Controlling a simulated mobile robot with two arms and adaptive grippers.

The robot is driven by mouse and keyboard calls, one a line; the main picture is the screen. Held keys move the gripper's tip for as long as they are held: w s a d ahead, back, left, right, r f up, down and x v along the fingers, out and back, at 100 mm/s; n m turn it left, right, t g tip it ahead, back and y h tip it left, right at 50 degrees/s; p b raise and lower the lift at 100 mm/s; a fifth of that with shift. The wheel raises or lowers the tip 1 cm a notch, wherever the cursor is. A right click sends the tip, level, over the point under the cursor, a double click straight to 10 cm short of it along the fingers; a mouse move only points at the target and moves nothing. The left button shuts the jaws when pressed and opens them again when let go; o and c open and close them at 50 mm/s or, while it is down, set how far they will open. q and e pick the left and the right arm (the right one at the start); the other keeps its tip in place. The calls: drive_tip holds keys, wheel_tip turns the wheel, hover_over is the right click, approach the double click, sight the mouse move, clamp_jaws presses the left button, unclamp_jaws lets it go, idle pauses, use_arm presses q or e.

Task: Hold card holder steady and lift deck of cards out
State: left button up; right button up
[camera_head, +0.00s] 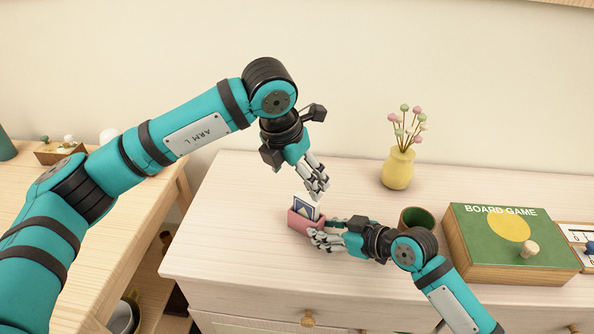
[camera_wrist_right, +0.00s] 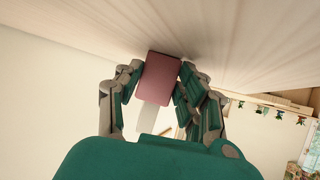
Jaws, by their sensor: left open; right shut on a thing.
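The pink card holder (camera_head: 296,224) stands on the dresser top in the head view. The deck of cards (camera_head: 306,207) stands in it, its blue and white upper part showing above the rim. My right gripper (camera_head: 318,238) is shut on the card holder from the right. In the right wrist view the card holder (camera_wrist_right: 158,80) sits between the fingers of my right gripper (camera_wrist_right: 155,90). My left gripper (camera_head: 319,191) is open, pointing down just above and slightly right of the deck. I cannot tell whether its fingertips touch the cards.
A board game box (camera_head: 500,262) lies at the right of the dresser (camera_head: 240,190). The dresser top left of the holder is clear.

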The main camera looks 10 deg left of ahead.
sight(305, 200)
use_arm(q)
drive_tip(key=x, duration=1)
drive_tip(key=shift+d+f, duration=0.15)
drive_tip(key=shift+f, duration=0.25)
drive_tip(key=c, duration=1.3)
drive_tip(key=shift+r, duration=5.55)
use_arm(e)
drive_tip(key=o, duration=1.2)
drive_tip(key=shift+c, duration=0.2)
